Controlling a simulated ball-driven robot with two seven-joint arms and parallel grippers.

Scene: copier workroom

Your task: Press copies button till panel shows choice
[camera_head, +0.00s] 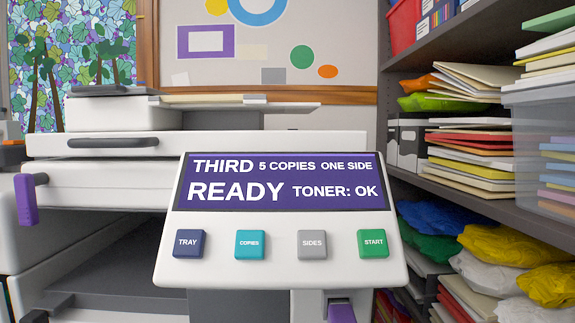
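The tilted white control panel (278,220) of the copier faces me in the middle of the view. Its purple display (280,205) reads "THIRD 5 COPIES ONE SIDE" on top and "READY TONER: OK" below. The teal copies button (249,244) is second from the left in the row below the display. A navy tray button (188,243) is to its left. A grey sides button (312,244) and a green start button (373,243) are to its right. Nothing covers the buttons. Neither of my grippers shows in this view.
The white copier body (100,185) spreads behind and left of the panel, with a purple lever (25,198) at far left. Another purple part (341,312) shows below the panel. Shelves (490,195) with paper stacks and bags stand at right. The space before the panel looks clear.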

